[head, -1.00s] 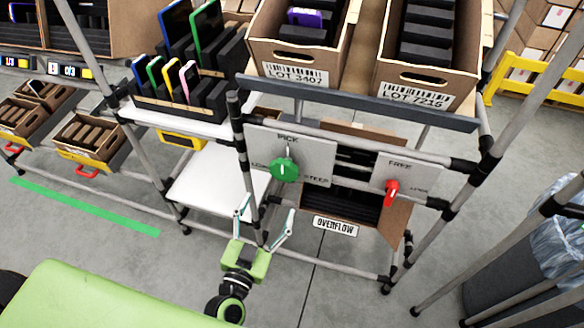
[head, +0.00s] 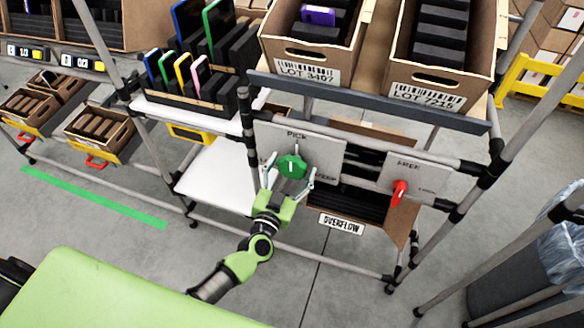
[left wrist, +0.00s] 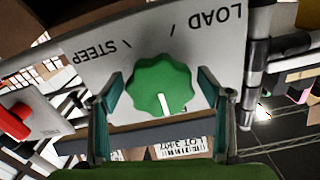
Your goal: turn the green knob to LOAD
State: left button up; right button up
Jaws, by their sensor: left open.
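The green knob (head: 292,167) sits on a grey panel (head: 328,150) on the rack's front. PICK is printed above it, a partly hidden LOAD is at left, and STEEP is at right. Its white mark points up toward PICK. In the left wrist view the knob (left wrist: 160,86) appears upside down, its mark pointing down, with LOAD (left wrist: 222,17) at upper right. My left gripper (head: 290,170) is open, its fingers on either side of the knob. The right finger looks very close to the rim; I cannot tell whether it touches. My right gripper is not in view.
A second panel with a red knob (head: 399,192) and a FREE label is to the right. Rack pipes, a white shelf (head: 215,178) and an OVERFLOW carton (head: 342,223) surround the green knob. Cartons marked LOT 3407 (head: 306,69) and LOT 7215 (head: 427,95) stand above.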

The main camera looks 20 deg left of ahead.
pick_arm(q)
jog(key=c, duration=1.1)
